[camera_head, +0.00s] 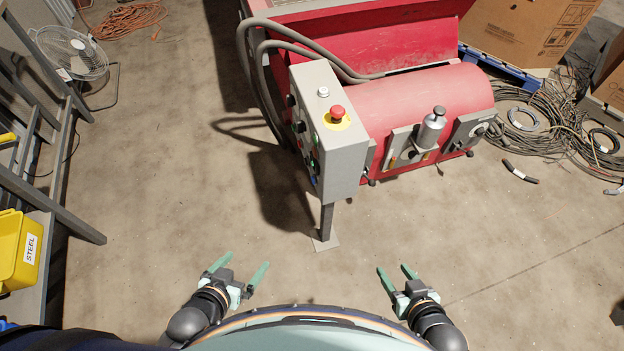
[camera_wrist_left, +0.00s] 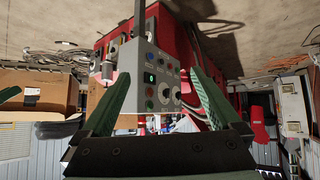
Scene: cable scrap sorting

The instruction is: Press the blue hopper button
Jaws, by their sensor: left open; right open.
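The grey control box (camera_head: 342,160) stands on a post in front of the red machine. Its button face points left and is seen steeply edge-on in the head view. A small blue spot, which may be the blue hopper button (camera_head: 314,181), shows low on that face. My left gripper (camera_head: 243,267) is open and empty, below and left of the box. My right gripper (camera_head: 394,270) is open and empty, below and right.
A red emergency button (camera_head: 337,112) tops the box. The red machine (camera_head: 425,100) and thick grey hoses (camera_head: 262,85) lie behind it. A yellow bin (camera_head: 18,250) stands at left, cables (camera_head: 530,110) lie at right. The floor around the post is clear.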

